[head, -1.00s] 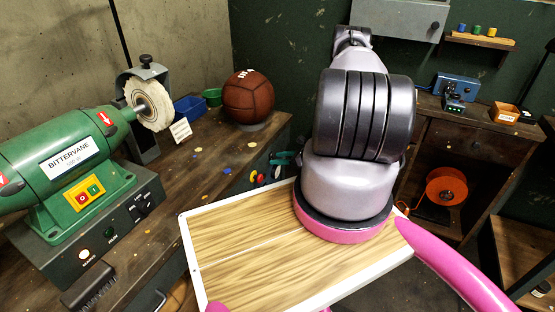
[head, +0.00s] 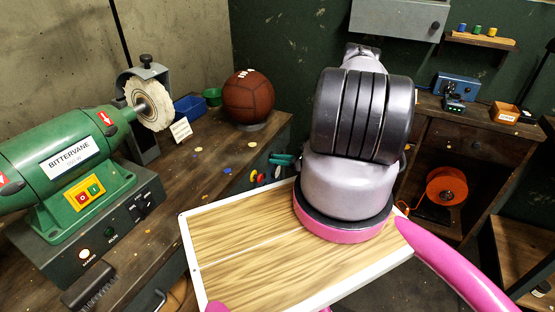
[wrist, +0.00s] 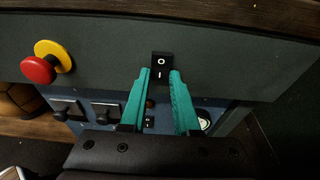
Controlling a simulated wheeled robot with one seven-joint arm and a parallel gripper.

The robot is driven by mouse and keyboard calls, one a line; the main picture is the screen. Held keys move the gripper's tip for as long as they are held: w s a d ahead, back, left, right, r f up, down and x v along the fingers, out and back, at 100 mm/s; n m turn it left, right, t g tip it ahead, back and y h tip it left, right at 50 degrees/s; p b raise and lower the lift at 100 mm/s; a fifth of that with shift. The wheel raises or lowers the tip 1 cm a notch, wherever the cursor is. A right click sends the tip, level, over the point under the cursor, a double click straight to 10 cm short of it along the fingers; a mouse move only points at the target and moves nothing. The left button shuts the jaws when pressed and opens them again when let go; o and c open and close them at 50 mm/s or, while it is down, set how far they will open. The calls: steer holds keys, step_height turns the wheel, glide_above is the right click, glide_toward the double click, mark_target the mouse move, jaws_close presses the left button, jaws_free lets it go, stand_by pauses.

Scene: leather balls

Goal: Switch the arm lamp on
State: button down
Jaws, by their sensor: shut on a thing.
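My gripper (wrist: 160,72) shows two teal fingers in the wrist view, with the tips at the sides of a black rocker switch (wrist: 161,62) marked O and I. They are shut on it. The switch sits on a dark panel (wrist: 105,50) on the bench front. In the head view the teal fingers (head: 282,160) show at the bench's front edge, left of my arm, and the switch is hidden. I cannot make out an arm lamp in either view.
A red and yellow button pair (wrist: 45,62) sits left of the switch. Further switches (wrist: 106,112) are below. On the bench (head: 215,152) stand a green buffing machine (head: 65,165) and a brown leather ball (head: 248,97). An orange reel (head: 446,187) is at right.

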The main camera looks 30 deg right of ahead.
steer(key=shift+f+t, duration=0.15)
steer(key=shift+t, duration=0.25)
steer(key=c, duration=0.6)
jaws_free()
steer(key=shift+c, duration=0.2)
steer(key=v, duration=1.1)
steer(key=shift+w+f, duration=0.1)
steer(key=shift+f, duration=0.05)
